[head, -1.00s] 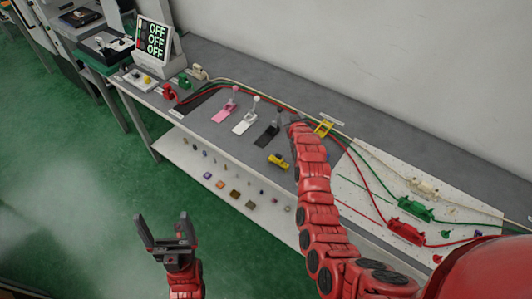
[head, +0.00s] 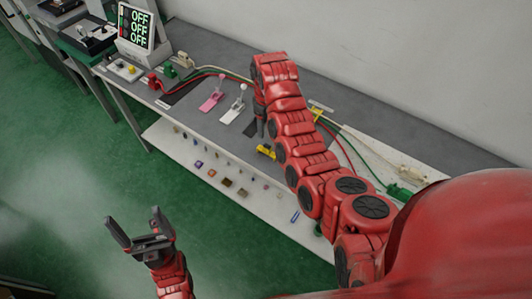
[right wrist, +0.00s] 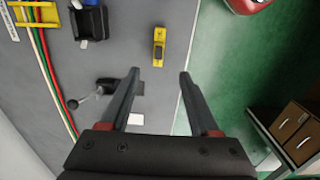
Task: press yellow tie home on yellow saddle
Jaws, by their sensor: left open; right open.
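A small yellow piece with a dark middle, seemingly the yellow tie (head: 265,151), lies on the grey bench near its front edge. It also shows in the right wrist view (right wrist: 159,46), beyond and between my right fingertips, apart from them. A yellow frame by the cables, seemingly the yellow saddle (head: 317,113), is partly hidden by my right arm; the right wrist view shows it at the upper left (right wrist: 36,14). My right gripper (right wrist: 159,73) is open and empty above the bench. My left gripper (head: 133,218) is open and empty over the green floor.
Red, green and white cables (right wrist: 45,60) run along the bench. A black holder (right wrist: 90,22) and a lever (right wrist: 95,92) are near my right gripper. Pink (head: 212,100) and white (head: 231,113) lever fixtures stand further left. A lower shelf (head: 210,165) holds small items.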

